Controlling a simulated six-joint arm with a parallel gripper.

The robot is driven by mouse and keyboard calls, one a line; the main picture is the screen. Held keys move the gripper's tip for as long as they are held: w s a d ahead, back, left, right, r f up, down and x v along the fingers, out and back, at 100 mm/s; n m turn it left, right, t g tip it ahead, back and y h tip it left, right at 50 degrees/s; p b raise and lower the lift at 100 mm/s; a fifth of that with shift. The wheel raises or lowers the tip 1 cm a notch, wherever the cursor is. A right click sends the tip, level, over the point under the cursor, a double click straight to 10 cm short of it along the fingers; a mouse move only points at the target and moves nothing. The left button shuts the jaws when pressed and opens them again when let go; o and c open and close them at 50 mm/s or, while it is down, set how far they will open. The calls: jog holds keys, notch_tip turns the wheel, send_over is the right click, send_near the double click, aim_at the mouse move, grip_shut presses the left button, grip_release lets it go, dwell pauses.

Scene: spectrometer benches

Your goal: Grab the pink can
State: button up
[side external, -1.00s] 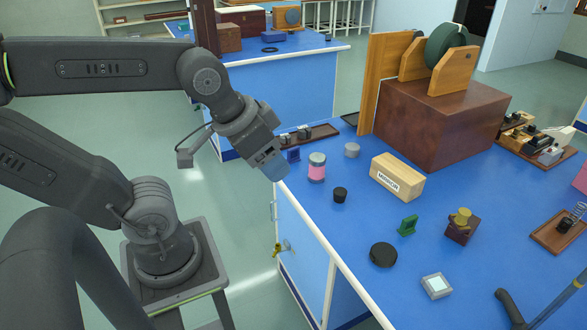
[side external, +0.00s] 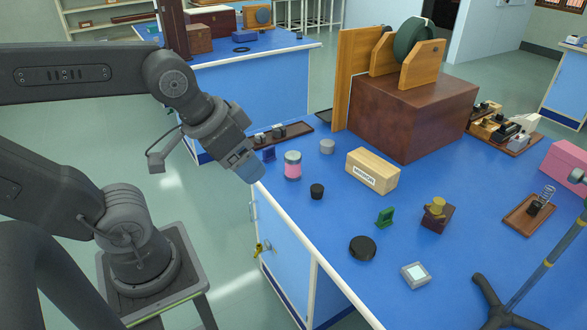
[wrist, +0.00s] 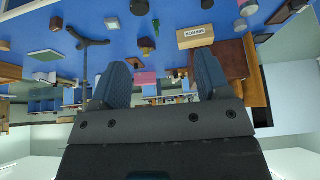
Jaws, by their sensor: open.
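The pink can (side external: 292,166) stands upright on the blue bench near its left edge in the side view. It has a pink band and grey ends. My gripper (side external: 250,172) is just left of the can in that picture, pointing down and right, apart from it. In the wrist view my gripper (wrist: 162,62) shows two blue-grey fingers spread wide, with nothing held between them.
A dark tray (side external: 295,137) lies behind. A large brown box (side external: 415,115) stands farther back. Bare bench lies in front of the black knob.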

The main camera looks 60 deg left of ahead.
aim_at(293, 167)
jog(key=shift+o, duration=1.2)
jog(key=w+a+f+m+g+y, duration=0.3)
jog(key=a+f+m+y, duration=0.2)
jog(key=a+f+y, duration=0.1)
jog(key=w+a+f+m+g+y, duration=0.3)
jog(key=a+f+m+g+y, duration=0.15)
jog(key=a+f, duration=0.25)
jog(key=w+f+m+t+y, duration=0.1)
jog(key=w+f+m+t, duration=0.3)
jog(key=m, duration=0.1)
jog(key=w+f+m+t+y, duration=0.2)
jog(key=w+f+m+t, duration=0.2)
jog(key=f+m, duration=0.1)
jog(key=w+a+f+m+t+y, duration=0.1)
jog(key=w+f+m+t, duration=0.2)
jog(key=f+m+t, duration=0.1)
jog(key=shift+w+f+m+y, duration=0.25)
jog(key=shift+w+m, duration=0.15)
jog(key=shift+m, duration=0.25)
jog(key=x, duration=1.3)
jog(key=shift+w+a, duration=0.2)
jog(key=shift+c, duration=0.2)
jog(key=c, duration=1)
